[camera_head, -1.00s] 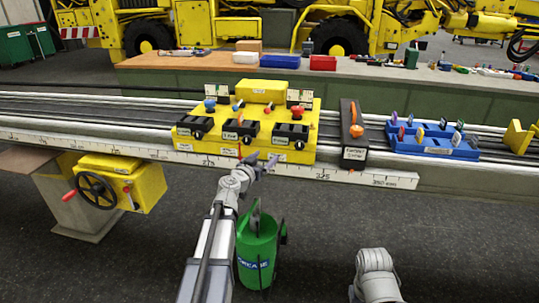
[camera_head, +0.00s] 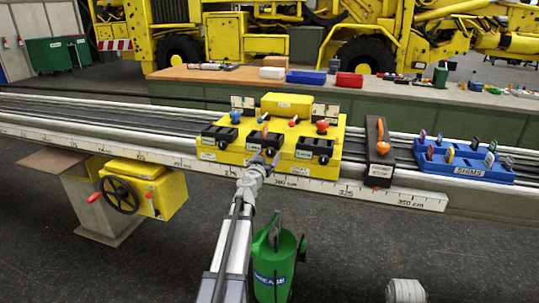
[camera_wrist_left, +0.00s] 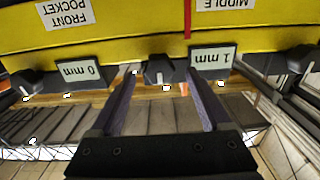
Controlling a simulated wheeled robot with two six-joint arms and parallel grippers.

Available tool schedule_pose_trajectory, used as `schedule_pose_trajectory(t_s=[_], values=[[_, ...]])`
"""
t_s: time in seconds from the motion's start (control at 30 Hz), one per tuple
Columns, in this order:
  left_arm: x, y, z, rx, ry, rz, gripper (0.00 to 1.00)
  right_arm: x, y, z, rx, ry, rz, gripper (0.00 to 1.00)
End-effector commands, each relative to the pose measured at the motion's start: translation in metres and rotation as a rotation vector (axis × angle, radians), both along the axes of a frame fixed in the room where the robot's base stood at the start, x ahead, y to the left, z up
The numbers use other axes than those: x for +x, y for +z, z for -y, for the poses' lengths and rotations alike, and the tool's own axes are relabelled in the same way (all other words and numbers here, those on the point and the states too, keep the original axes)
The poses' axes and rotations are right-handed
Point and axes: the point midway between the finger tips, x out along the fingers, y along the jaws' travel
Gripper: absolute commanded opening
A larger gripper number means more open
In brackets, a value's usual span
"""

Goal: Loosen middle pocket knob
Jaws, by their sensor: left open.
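The yellow carriage (camera_head: 240,157) sits on the rail with three black pockets on its near side. In the left wrist view, seen upside down, a small black knob (camera_wrist_left: 158,70) is between my left gripper's (camera_wrist_left: 161,78) open fingers, with a gap on both sides. It lies between the "0 mm" plate (camera_wrist_left: 80,73) and the "1 mm" plate (camera_wrist_left: 213,59); the "MIDDLE" label (camera_wrist_left: 222,4) is above right. In the head view, my left gripper (camera_head: 264,158) is at the carriage's front near the middle pocket and partly hides that knob. My right gripper is out of view.
An orange-handled black block (camera_head: 379,150) and a blue shim tray (camera_head: 465,161) stand right of the carriage. A ruler strip (camera_head: 400,194) runs along the rail's front. A green grease can (camera_head: 275,265) is below. A yellow handwheel box (camera_head: 145,187) is at left.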

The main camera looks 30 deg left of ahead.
Motion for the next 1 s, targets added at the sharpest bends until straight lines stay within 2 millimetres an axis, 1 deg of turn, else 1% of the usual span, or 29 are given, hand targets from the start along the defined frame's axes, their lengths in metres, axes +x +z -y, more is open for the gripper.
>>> schedule_pose_trajectory(t_s=[0.03,0.1,0.2,0.4,1.0], values=[[0.0105,0.0,-0.0029,0.0,-0.001,0.0,0.81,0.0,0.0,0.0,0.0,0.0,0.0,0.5],[0.0163,0.0,-0.0038,0.0,-0.001,0.0,0.81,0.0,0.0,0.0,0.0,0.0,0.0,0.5],[0.0191,0.0,-0.004,0.0,-0.001,0.0,0.81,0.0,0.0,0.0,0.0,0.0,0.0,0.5],[0.0183,0.0,-0.0036,0.0,-0.001,0.0,0.81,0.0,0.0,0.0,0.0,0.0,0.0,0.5],[0.018,-0.0001,-0.0037,0.0,-0.001,0.0,0.13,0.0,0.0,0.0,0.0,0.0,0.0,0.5]])
